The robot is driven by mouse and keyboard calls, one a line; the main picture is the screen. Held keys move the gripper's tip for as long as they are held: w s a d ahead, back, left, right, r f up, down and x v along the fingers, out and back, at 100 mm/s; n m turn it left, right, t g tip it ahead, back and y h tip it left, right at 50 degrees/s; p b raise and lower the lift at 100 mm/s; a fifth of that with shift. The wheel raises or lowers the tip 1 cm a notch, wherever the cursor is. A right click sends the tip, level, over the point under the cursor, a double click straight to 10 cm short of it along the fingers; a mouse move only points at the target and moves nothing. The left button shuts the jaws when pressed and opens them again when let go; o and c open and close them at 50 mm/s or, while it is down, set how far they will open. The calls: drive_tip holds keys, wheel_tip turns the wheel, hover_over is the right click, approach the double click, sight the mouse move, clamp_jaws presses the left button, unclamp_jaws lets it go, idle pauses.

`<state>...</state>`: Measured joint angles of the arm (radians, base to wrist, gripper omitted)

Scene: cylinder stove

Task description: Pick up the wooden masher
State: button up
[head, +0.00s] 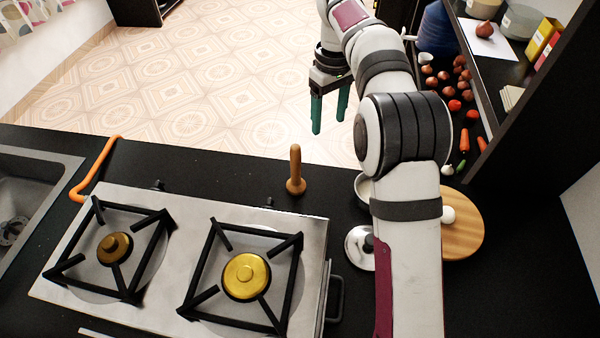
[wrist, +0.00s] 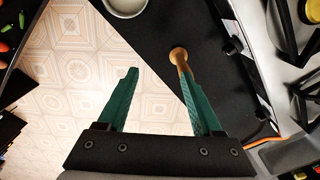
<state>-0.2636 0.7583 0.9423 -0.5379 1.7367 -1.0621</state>
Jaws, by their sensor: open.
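The wooden masher (head: 296,172) stands upright on the black counter, behind the stove and near the counter's far edge, with its wide round end down. In the wrist view its round end (wrist: 178,55) shows just past the tip of the right finger, and that finger hides part of its handle. My gripper (head: 329,122) has two green fingers, open and empty, pointing down. In the head view it is above and to the right of the masher, apart from it. In the wrist view my gripper (wrist: 158,73) has floor and counter edge between its fingers.
A shiny lid (head: 359,248), a bowl (wrist: 127,5) and a wooden board (head: 465,235) are to the right. The counter around the masher is clear.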

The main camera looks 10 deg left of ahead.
sight(296, 162)
drive_tip(key=a, duration=0.2)
drive_tip(key=s+a+n, duration=0.1)
drive_tip(key=a, duration=0.1)
drive_tip(key=a+n, duration=0.1)
drive_tip(key=a, duration=0.1)
drive_tip(key=shift+s+a+r, duration=0.2)
drive_tip(key=shift+s+a, duration=0.15)
wheel_tip(296, 162, down, 15)
drive_tip(key=shift+w+f, duration=0.1)
clamp_jaws()
